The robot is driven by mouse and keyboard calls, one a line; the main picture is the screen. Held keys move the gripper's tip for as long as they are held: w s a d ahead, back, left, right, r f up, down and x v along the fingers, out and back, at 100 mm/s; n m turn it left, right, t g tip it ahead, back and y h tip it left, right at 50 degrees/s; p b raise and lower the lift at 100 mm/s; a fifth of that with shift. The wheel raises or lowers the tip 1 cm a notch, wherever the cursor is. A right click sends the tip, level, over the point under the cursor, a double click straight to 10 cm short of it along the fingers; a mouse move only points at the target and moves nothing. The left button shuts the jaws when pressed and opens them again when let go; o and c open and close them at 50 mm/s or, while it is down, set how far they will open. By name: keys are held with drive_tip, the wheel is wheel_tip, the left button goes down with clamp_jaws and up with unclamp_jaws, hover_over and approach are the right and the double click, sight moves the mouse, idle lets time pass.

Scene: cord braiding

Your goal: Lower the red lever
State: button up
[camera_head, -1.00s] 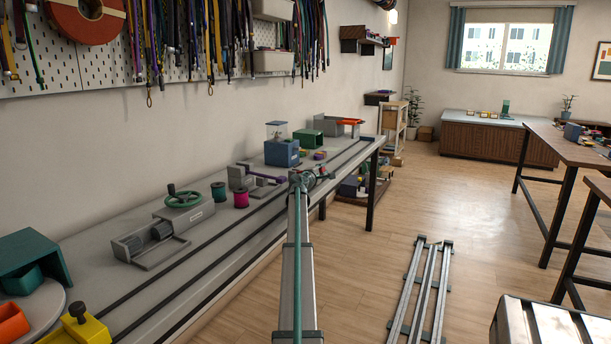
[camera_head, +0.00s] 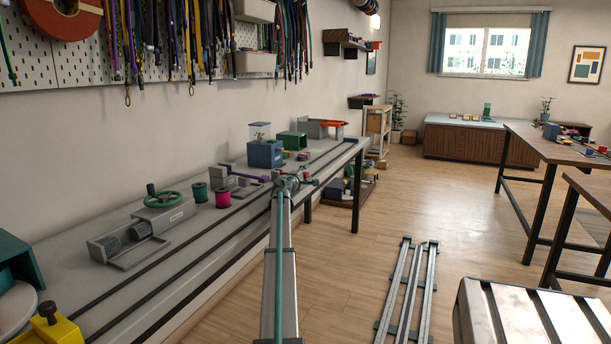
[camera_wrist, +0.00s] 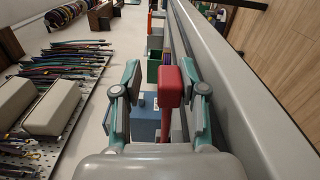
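The red lever (camera_wrist: 170,88), with a blocky red head on a thin red stem, stands between the fingers of my gripper (camera_wrist: 163,72) in the wrist view. The teal-and-grey fingers are apart. A clear gap shows on the lever's left, and the right finger is very near it; I cannot tell if they touch. The lever's foot is hidden behind the gripper body. In the head view my gripper (camera_head: 294,182) is small, over the front side of the long grey bench, and the lever is hard to make out there.
The grey bench (camera_head: 75,258) runs along the wall.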

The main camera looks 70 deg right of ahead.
idle(0.3)
drive_tip(key=a, duration=1.2)
drive_tip(key=shift+w, duration=0.4)
